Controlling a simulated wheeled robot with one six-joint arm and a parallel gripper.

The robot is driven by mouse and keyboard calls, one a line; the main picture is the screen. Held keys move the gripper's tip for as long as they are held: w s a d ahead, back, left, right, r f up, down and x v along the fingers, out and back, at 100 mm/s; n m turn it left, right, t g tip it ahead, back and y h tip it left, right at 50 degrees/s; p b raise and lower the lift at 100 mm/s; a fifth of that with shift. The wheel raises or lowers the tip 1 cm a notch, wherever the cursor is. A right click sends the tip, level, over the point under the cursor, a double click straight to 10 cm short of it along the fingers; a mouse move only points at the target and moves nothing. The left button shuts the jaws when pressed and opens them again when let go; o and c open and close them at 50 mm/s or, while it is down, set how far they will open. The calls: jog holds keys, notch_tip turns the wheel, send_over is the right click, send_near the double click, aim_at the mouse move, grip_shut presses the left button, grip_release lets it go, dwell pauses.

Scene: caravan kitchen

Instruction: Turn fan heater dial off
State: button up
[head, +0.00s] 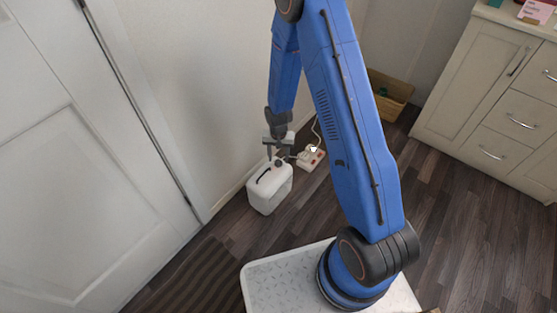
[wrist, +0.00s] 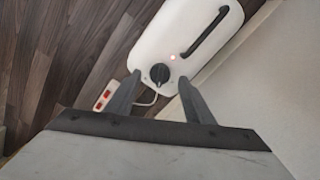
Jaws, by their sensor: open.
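The fan heater (head: 268,190) is a white box with rounded edges, standing on the floor against the wall in the head view. My gripper (head: 277,157) is above the heater in the head view, pointing down. In the wrist view my gripper (wrist: 157,88) is open, with one finger on each side of the dial and a gap to both. I cannot tell the height left between the fingertips and dial.
A white power strip with red switches (head: 310,158) lies on the floor beside the heater, joined by a white cable. A wooden crate (head: 388,95) stands farther back. Cream drawers (head: 495,100) are at the right, a white door (head: 80,150) at the left.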

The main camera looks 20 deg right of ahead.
jog(key=shift+f, duration=1.05)
jog(key=c, duration=1)
jog(key=shift+c, duration=0.3)
jog(key=shift+n, duration=0.3)
jog(key=n, duration=0.5)
jog(key=shift+n, duration=0.3)
jog(key=n, duration=0.5)
jog(key=shift+n, duration=0.3)
